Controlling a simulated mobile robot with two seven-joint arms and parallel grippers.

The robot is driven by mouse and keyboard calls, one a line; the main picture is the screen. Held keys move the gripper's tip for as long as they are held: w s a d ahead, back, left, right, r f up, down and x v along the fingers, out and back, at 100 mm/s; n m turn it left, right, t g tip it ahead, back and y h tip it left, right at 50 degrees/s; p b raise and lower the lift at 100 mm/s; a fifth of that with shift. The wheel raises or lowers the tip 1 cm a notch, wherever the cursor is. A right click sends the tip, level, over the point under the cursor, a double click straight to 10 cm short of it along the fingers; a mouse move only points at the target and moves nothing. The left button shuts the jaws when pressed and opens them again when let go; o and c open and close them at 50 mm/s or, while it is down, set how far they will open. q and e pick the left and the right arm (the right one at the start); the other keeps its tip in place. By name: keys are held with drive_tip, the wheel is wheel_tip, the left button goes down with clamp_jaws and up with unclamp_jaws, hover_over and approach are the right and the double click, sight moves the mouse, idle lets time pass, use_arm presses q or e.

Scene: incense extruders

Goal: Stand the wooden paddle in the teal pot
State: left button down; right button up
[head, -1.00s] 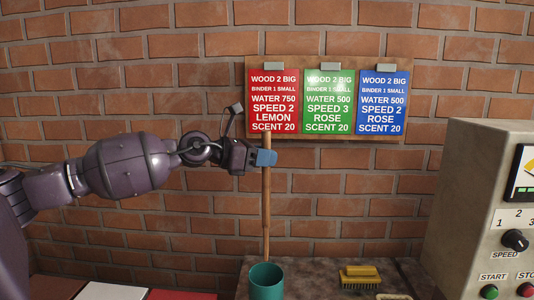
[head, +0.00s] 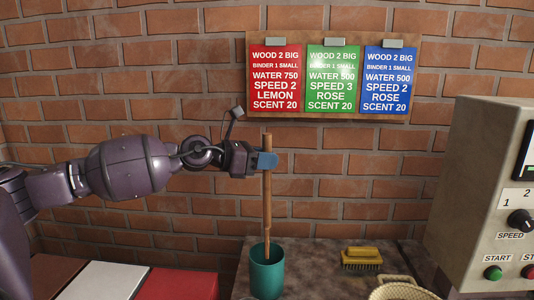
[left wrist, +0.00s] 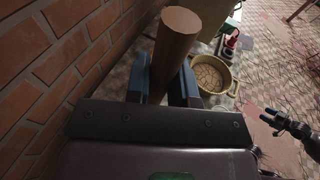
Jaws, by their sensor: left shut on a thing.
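The wooden paddle (head: 267,205) is a long brown rod, held upright. My left gripper (head: 266,160), with blue fingers, is shut on it near its top. In the left wrist view the paddle (left wrist: 173,50) shows its round end between the blue fingers (left wrist: 163,82). The teal pot (head: 267,277) stands on the grey bench directly below. The paddle's lower end shows within the pot's mouth, against its inner wall; I cannot tell whether it touches the bottom. My right gripper (left wrist: 275,122) shows dark at the right of the left wrist view; its jaw state is unclear.
A yellow brush (head: 361,258) and a woven basket (head: 402,290) are right of the pot. A control machine (head: 490,190) stands at far right. A board with three recipe cards (head: 333,78) hangs on the brick wall behind. Red and white panels (head: 105,281) lie left.

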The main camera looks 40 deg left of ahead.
use_arm(q)
wheel_tip(320, 180, down, 7)
drive_tip(key=b, duration=0.1)
idle(0.7)
drive_tip(key=shift+r, duration=0.1)
drive_tip(key=c, duration=0.9)
unclamp_jaws()
